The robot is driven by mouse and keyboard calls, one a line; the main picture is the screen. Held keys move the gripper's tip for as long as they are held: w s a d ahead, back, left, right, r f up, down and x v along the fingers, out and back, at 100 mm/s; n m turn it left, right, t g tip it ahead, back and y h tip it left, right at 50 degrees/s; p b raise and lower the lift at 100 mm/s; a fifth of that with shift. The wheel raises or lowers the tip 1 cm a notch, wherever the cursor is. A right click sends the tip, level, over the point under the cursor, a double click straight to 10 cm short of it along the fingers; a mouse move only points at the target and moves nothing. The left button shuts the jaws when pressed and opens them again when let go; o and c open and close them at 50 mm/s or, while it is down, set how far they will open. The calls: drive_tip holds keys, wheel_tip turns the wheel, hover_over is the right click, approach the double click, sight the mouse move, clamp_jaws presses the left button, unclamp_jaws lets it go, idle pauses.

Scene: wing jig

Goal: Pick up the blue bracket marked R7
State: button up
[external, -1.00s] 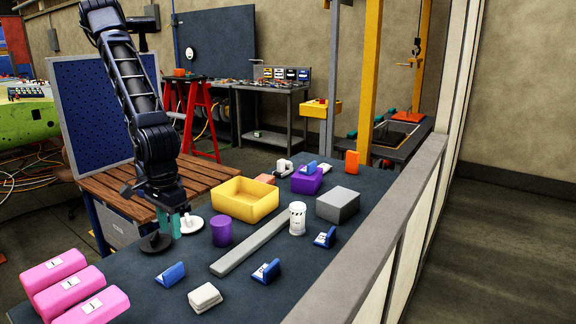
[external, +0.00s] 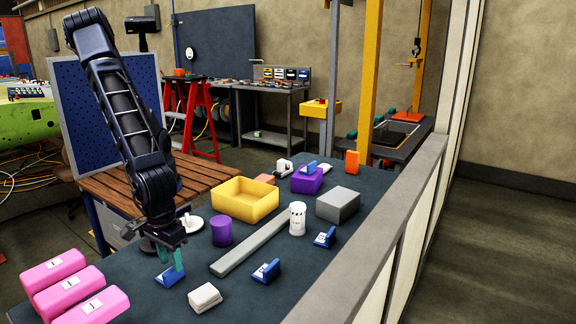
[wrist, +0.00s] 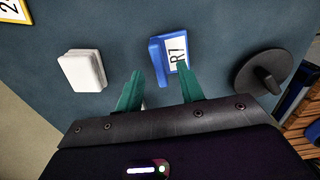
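The blue bracket marked R7 (wrist: 158,62) is in the upper middle of the wrist view, its white label facing the camera. In the external view the bracket (external: 164,279) is on the dark table near the front left, partly hidden by my fingers. My gripper (wrist: 160,72) is open, with its two green fingers apart and nothing visible between them. The bracket is just beyond the fingertips, with the right fingertip overlapping the label's edge. In the external view my gripper (external: 171,262) hangs just above the bracket. I cannot tell whether it touches.
A white block (wrist: 80,70) lies left of the bracket and a dark disc with an upright fin (wrist: 262,76) lies right. Other blue brackets (external: 266,271) (external: 325,238), a purple cylinder (external: 221,232), a grey bar (external: 245,248) and pink blocks (external: 55,268) are on the table.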

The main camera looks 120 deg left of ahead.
sight(172, 268)
wheel_tip(172, 268, down, 4)
drive_tip(key=shift+r, duration=0.2)
drive_tip(key=shift+c, duration=0.2)
clamp_jaws()
